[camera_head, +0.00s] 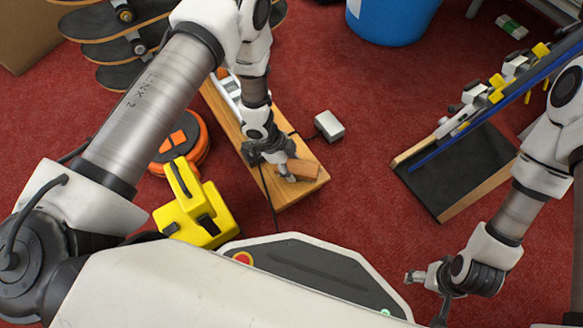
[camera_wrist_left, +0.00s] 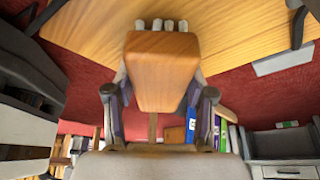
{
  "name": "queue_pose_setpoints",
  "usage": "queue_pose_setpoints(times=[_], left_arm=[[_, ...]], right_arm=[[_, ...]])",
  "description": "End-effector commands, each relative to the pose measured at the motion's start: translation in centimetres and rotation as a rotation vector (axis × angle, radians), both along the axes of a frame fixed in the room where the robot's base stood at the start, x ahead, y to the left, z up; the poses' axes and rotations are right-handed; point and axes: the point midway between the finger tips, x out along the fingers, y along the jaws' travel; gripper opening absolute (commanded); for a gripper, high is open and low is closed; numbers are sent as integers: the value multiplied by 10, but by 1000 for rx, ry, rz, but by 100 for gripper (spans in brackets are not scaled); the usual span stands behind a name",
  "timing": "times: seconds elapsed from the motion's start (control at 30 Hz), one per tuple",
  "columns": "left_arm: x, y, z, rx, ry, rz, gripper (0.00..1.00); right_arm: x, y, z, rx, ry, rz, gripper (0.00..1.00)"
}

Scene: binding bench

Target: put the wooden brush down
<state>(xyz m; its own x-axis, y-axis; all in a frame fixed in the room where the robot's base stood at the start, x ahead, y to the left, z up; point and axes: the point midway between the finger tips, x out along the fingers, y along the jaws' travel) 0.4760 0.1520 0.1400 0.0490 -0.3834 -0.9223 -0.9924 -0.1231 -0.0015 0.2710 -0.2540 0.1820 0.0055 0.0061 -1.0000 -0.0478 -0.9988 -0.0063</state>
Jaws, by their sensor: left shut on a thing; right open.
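The wooden brush (camera_head: 304,170) is an orange-brown block at the near end of a narrow wooden bench (camera_head: 283,190). My left gripper (camera_head: 288,175) is shut on it. In the left wrist view the brush (camera_wrist_left: 163,70) fills the space between the two fingers (camera_wrist_left: 160,100), with pale bristle tufts showing past its far edge. The bench top (camera_wrist_left: 240,30) lies behind the tufts in that view. I cannot tell whether the bristles touch the bench. My right gripper (camera_head: 427,290) is open and empty at the lower right, over the red floor and away from the bench.
A small white box (camera_head: 329,126) stands right of the bench. A yellow case (camera_head: 197,205) and an orange round thing (camera_head: 182,142) stand left of it. A black-topped board (camera_head: 455,168) lies at right, and a blue bin (camera_head: 390,20) stands at the back. Red floor is free between.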

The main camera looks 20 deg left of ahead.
Motion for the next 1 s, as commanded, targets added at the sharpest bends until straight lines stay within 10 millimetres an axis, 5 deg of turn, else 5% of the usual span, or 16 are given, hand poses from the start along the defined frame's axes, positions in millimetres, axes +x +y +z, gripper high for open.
queue_pose_setpoints(times=[0.2, 0.23, 0.3, 0.67, 1.0], left_arm=[[0, 0, -3, -1, 0, 0, 21], [0, 0, -2, 0, 0, 0, 61], [0, 0, -2, 0, 0, 0, 79], [0, 0, 3, -1, 0, 0, 79], [-3, 28, 80, -2, -1, 4, 79]], right_arm=[[0, 0, 0, 0, 0, 0, 78], [0, 0, 0, 0, 0, 0, 78], [0, 0, 0, 0, 0, 0, 78], [0, 0, 2, 0, 0, 0, 78], [-2, 1, 56, 1, 6, 9, 78]])
